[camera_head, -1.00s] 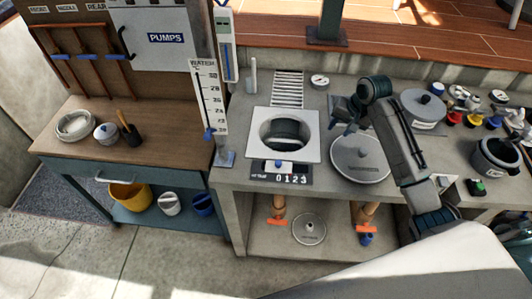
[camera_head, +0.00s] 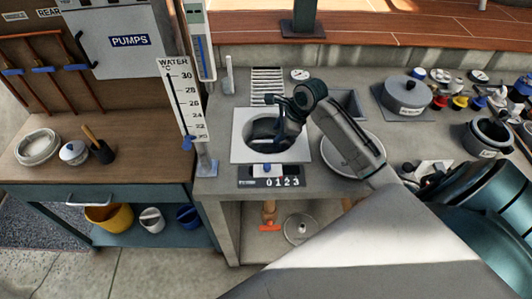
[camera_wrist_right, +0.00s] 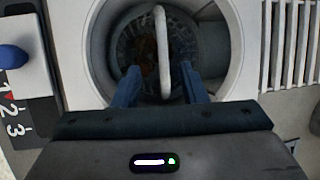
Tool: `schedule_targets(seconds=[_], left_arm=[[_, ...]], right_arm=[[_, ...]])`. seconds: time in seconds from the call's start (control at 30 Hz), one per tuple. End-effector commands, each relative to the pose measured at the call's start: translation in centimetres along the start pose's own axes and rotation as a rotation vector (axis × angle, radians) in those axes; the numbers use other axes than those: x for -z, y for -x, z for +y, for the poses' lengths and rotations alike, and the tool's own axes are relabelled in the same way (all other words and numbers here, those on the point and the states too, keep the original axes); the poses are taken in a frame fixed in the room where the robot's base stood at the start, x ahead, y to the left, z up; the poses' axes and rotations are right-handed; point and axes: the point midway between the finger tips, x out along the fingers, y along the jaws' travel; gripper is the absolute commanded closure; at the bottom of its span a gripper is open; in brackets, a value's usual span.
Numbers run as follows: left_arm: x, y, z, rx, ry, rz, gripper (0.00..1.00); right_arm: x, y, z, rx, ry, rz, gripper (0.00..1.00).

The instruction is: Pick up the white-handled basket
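The basket (camera_wrist_right: 137,42) sits down in the round opening of the white square skimmer plate (camera_head: 242,152). Its white handle (camera_wrist_right: 161,28) stands up across the middle in the right wrist view. My right gripper (camera_wrist_right: 161,80) is over the opening, its two blue fingers apart, one on each side of the handle with gaps between. In the head view my right gripper (camera_head: 279,128) covers much of the opening and hides the basket. My left gripper is not in view.
A round lid (camera_head: 340,160) lies to the right. A thermometer board (camera_head: 181,97) stands at the left. Pots (camera_head: 407,95) and valves crowd the right.

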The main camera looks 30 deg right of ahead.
Motion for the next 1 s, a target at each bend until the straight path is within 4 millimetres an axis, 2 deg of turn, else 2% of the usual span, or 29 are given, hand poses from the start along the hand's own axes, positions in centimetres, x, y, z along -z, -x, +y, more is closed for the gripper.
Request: schedule_targets(seconds=[0.1,0.37,0.6,0.73,0.93,1.0], left_arm=[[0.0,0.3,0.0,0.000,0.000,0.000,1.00],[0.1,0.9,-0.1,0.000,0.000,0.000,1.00],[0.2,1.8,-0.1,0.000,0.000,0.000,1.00],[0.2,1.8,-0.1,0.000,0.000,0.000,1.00],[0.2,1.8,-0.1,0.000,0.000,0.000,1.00],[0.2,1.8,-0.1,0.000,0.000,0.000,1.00]], right_arm=[[-0.1,-1.8,0.0,-0.002,-0.002,-0.003,0.61],[-0.2,-3.9,-0.2,-0.001,0.000,-0.002,0.61],[-0.3,-7.4,-0.4,-0.002,0.001,-0.001,0.61],[-0.2,-8.2,-0.4,0.000,0.003,0.001,0.61],[-0.2,-8.2,-0.4,0.001,0.004,0.001,0.61],[-0.2,-8.2,-0.4,0.000,0.004,0.001,0.75]])
